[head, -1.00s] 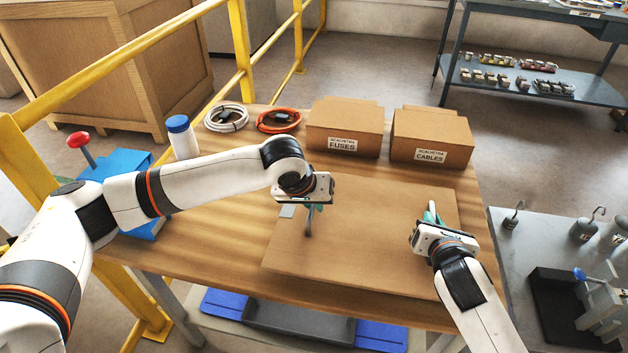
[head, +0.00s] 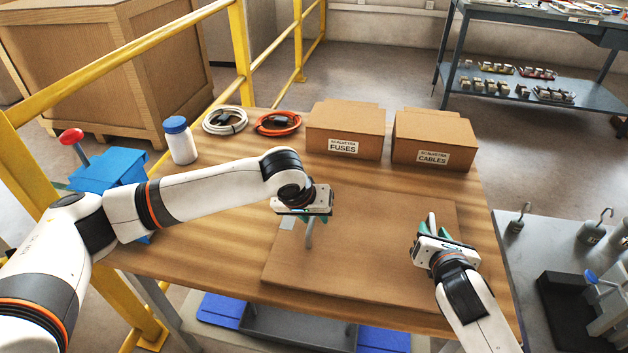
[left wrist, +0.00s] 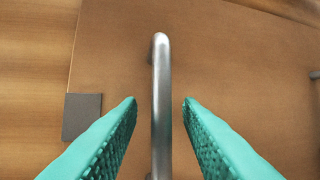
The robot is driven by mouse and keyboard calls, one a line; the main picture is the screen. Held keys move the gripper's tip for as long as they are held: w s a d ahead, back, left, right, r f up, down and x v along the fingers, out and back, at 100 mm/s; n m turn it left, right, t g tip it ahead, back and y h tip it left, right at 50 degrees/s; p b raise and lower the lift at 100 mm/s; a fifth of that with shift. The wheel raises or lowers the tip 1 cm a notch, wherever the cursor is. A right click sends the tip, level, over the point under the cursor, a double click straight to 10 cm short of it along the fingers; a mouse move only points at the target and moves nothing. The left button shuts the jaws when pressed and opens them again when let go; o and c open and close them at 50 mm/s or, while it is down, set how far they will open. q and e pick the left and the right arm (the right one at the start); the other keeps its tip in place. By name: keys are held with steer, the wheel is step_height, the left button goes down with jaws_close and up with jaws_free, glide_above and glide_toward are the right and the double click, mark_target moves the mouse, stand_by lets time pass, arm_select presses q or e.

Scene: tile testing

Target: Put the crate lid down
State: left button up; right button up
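The crate lid (head: 355,270) is a flat brown panel lying on the wooden table. It has two grey bar handles, a left handle (head: 309,236) and a right handle (head: 431,219). My left gripper (head: 304,217) is over the left handle. The left wrist view shows its teal fingers (left wrist: 160,102) apart, with the left handle (left wrist: 161,85) between them and a gap on each side. My right gripper (head: 432,231) is at the right handle, its teal fingers apart on either side of it. Its palm hides part of that handle.
A fuses box (head: 344,130) and a cables box (head: 433,139) stand behind the lid. A white cable coil (head: 225,121), an orange coil (head: 277,123) and a blue-capped bottle (head: 180,143) are at the back left. A yellow railing (head: 240,50) runs along the left.

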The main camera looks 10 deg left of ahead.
steer(key=shift+s, duration=0.1)
steer(key=v, duration=1.2)
steer(key=shift+r, duration=0.1)
arm_select(q)
steer(key=v, duration=1.2)
